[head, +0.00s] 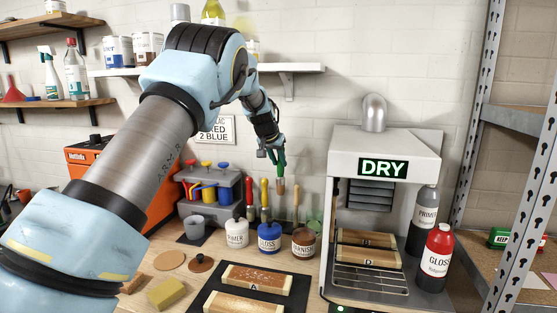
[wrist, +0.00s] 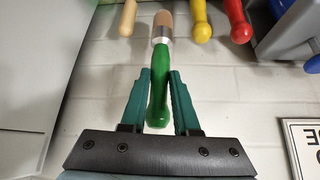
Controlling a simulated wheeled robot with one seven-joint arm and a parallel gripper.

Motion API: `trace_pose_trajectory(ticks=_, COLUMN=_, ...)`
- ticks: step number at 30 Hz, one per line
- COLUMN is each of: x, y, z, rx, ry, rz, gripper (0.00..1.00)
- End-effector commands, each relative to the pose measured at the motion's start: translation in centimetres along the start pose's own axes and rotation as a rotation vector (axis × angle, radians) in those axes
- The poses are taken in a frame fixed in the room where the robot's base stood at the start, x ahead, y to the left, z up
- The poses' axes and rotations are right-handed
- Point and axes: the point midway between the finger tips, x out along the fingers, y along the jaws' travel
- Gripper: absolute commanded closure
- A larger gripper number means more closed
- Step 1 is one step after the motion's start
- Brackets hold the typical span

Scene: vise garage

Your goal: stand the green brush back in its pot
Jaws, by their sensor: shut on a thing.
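The green brush (head: 281,172) is in my gripper (head: 273,152), held up in the air above the back of the bench, bristles down. In the wrist view the fingers (wrist: 160,85) are shut on its green handle (wrist: 158,88), with the metal band and tan bristles (wrist: 162,22) beyond them. A pale green, see-through pot (head: 314,221) stands at the back of the bench, below and to the right of the brush, partly hidden by the varnish jar. I see no brush in it.
Brushes with red (head: 250,192), yellow (head: 264,193) and wooden (head: 295,203) handles stand upright close by. Primer (head: 236,234), gloss (head: 269,238) and varnish (head: 304,243) jars are in front. The drying cabinet (head: 385,150) stands to the right, the grey caddy (head: 211,196) to the left.

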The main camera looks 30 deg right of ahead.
Motion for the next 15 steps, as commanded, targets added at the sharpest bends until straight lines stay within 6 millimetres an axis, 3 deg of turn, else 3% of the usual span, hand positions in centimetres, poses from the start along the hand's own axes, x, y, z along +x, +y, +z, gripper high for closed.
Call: trace_pose_trajectory(ticks=15, x=3.4, y=0.0, z=2.5, rx=0.0, ry=0.001, rz=0.0, gripper=1.0)
